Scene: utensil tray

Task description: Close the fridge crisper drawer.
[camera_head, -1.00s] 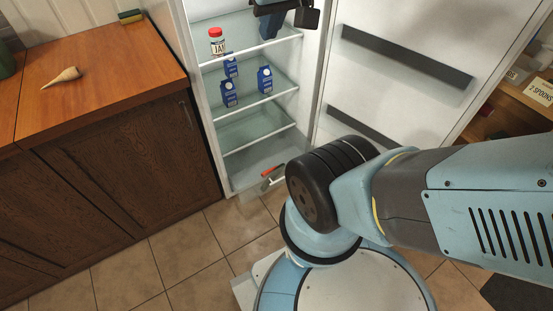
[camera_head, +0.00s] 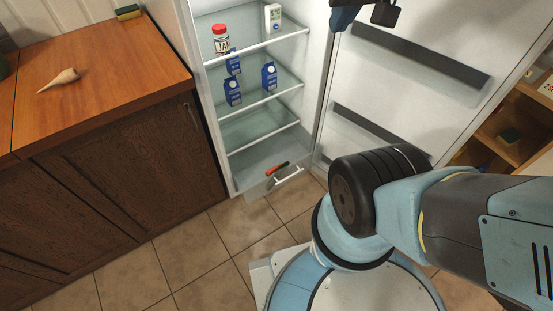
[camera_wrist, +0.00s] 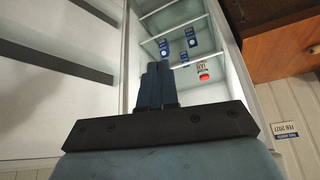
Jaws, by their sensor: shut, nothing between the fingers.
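The clear crisper drawer (camera_head: 262,186) sits at the bottom of the open fridge (camera_head: 222,130) in the head view. It sticks out past the fridge front, with a pale bar handle (camera_head: 289,178) on its face. A red-orange item with a dark part (camera_head: 277,169) lies in it. My gripper (camera_head: 341,20) is at the top of the head view, high above the drawer and right of the upper shelves, in front of the open door. In the wrist view my gripper (camera_wrist: 158,68) has its blue fingers together, empty, pointing toward the shelves. The drawer is not clear in the wrist view.
The open fridge door (camera_head: 420,80), with dark racks, stands at the right. Shelves hold a jar (camera_head: 221,40), a white carton (camera_head: 273,17) and several blue cartons (camera_head: 269,75). A wooden counter (camera_head: 100,75) stands left. Tiled floor before the drawer is free.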

